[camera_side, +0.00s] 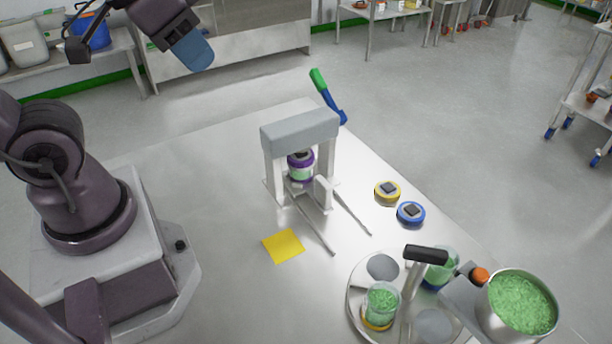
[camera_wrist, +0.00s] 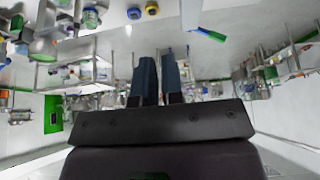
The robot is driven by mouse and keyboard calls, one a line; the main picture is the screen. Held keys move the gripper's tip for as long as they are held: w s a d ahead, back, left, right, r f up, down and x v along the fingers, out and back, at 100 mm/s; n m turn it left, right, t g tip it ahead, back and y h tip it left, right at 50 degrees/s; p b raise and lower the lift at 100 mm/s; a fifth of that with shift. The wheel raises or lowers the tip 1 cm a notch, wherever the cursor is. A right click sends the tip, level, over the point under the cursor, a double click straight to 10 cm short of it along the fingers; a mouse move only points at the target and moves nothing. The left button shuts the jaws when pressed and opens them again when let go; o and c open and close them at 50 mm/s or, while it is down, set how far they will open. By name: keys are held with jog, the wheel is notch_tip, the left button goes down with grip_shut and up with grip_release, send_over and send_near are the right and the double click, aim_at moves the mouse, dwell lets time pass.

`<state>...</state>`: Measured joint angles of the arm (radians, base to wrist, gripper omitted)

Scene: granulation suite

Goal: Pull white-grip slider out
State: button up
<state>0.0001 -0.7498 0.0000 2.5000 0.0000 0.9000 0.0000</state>
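A white grip (camera_side: 325,191) stands at the front right of a grey-topped press frame (camera_side: 299,131) on the steel table in the side view. I take it as the slider's grip. Two thin rails (camera_side: 315,234) run from the frame toward the front right. A jar with a purple lid and band (camera_side: 300,167) and pale green contents stands inside the frame, partly hidden by its top. My gripper (camera_side: 197,52) is high at the upper left, well away from the grip. In the wrist view its dark blue fingers (camera_wrist: 159,77) have a narrow empty gap between them.
A green-and-blue lever (camera_side: 328,96) rises behind the frame. Yellow (camera_side: 387,191) and blue (camera_side: 411,213) discs lie right of the rails. A yellow square (camera_side: 283,246) lies in front. A round tray (camera_side: 357,312) with green-filled beakers and a pot (camera_side: 519,304) stand at the front right.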

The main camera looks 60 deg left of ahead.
jog(key=o, duration=0.3)
jog(key=shift+w+f, duration=0.1)
jog(key=shift+f, duration=0.2)
jog(key=o, duration=0.8)
jog(key=w+f+g, duration=0.1)
jog(key=f, duration=0.1)
jog(key=w+f+g, duration=0.1)
jog(key=w, duration=0.1)
jog(key=shift+d+f+g, duration=0.2)
jog(key=shift+f+g, duration=0.15)
jog(key=shift+g, duration=0.05)
jog(key=shift+o, duration=0.2)
jog(key=g, duration=0.3)
send_over(324, 182)
notch_tip(324, 182, down, 15)
notch_tip(324, 182, down, 13)
jog(key=shift+r, duration=0.15)
jog(key=c, duration=1.3)
jog(key=d, duration=1.2)
jog(key=shift+d, duration=0.35)
